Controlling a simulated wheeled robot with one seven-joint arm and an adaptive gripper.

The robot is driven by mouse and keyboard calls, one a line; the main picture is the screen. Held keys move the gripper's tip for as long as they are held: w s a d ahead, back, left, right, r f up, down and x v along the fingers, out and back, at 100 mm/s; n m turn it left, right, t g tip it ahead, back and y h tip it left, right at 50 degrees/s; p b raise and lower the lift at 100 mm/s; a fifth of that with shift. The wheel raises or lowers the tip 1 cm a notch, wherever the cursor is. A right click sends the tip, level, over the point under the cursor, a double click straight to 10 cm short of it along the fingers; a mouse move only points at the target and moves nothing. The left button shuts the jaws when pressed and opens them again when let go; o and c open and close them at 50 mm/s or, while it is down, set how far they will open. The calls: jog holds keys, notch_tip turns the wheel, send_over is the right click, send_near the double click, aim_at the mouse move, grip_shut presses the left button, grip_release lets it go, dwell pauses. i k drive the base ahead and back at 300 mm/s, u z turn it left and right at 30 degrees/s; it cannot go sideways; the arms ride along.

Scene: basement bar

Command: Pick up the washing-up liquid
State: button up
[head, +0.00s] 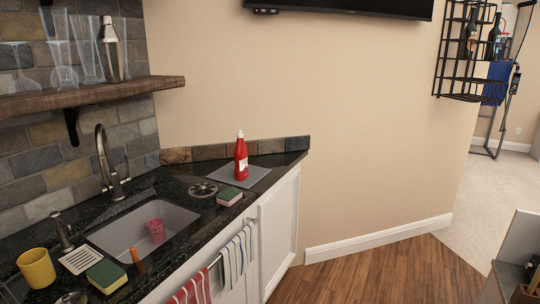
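A red bottle with a white cap and a pale label (241,160), the only thing here that looks like the washing-up liquid, stands upright in the head view. It stands on a flat grey mat (260,174) at the far right corner of the dark counter, near the wall. Nothing covers the bottle. My gripper is not in this view.
A pink-and-green sponge (229,196) and a round drain piece (203,190) lie near the mat. The sink (120,236) holds a pink cup (157,230). A tap (106,165) rises behind it. A wooden shelf (120,91) with glasses overhangs the left. Wooden floor (380,272) lies open at right.

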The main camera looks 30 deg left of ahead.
aim_at(241, 151)
jog(key=i, duration=3.5)
jog(key=u, duration=2.35)
